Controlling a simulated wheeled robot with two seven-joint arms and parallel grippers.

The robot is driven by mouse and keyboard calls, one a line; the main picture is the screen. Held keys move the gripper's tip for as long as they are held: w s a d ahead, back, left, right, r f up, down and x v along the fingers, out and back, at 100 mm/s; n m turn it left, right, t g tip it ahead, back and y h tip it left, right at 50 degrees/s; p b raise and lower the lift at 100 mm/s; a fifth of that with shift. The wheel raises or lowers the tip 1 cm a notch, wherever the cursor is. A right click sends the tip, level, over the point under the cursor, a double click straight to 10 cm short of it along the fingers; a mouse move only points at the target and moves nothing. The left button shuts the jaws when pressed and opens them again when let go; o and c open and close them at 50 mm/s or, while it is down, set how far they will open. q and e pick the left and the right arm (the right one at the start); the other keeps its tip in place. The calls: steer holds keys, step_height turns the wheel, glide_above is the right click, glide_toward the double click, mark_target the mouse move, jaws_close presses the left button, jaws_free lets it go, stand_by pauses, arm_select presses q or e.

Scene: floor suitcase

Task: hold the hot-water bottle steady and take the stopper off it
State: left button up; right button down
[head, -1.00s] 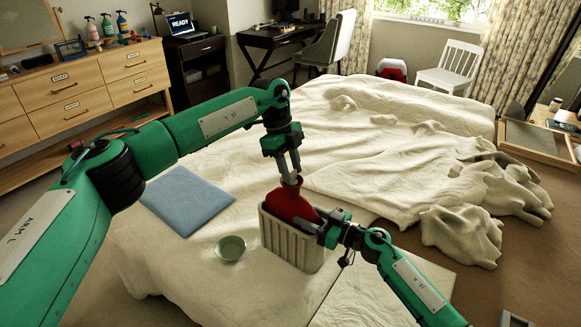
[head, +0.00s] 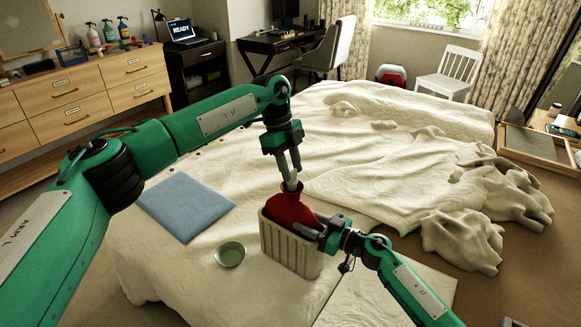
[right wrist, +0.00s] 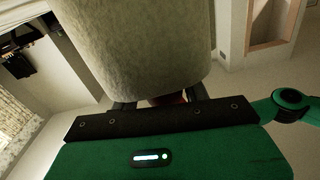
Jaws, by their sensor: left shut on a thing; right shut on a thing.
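The red hot-water bottle (head: 290,208) stands tilted in a pale ribbed bin (head: 290,247) on the bed, its neck upward. My left gripper (head: 291,178) is above the neck, pointing down, shut on the pale stopper (head: 292,185). The stopper shows between the fingertips and the neck's mouth; I cannot tell whether its lower end is still inside. My right gripper (head: 318,234) is shut on the bottle's right side, at the bin's rim. In the right wrist view a little red of the bottle (right wrist: 178,97) shows between the fingers; a large pale surface hides most else.
A green bowl (head: 230,254) sits left of the bin, and a folded blue cloth (head: 185,206) lies further left. Rumpled white bedding (head: 400,150) covers the bed behind and to the right. A wooden dresser (head: 90,95) stands at the far left.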

steer(key=shift+f, duration=0.1)
arm_select(q)
steer(key=shift+r, duration=2)
arm_select(e)
steer(key=c, duration=0.6)
jaws_free()
steer(key=shift+c, duration=0.2)
steer(key=shift+d, duration=0.1)
arm_select(q)
steer(key=shift+f, duration=0.1)
arm_select(e)
steer(key=v, duration=1.2)
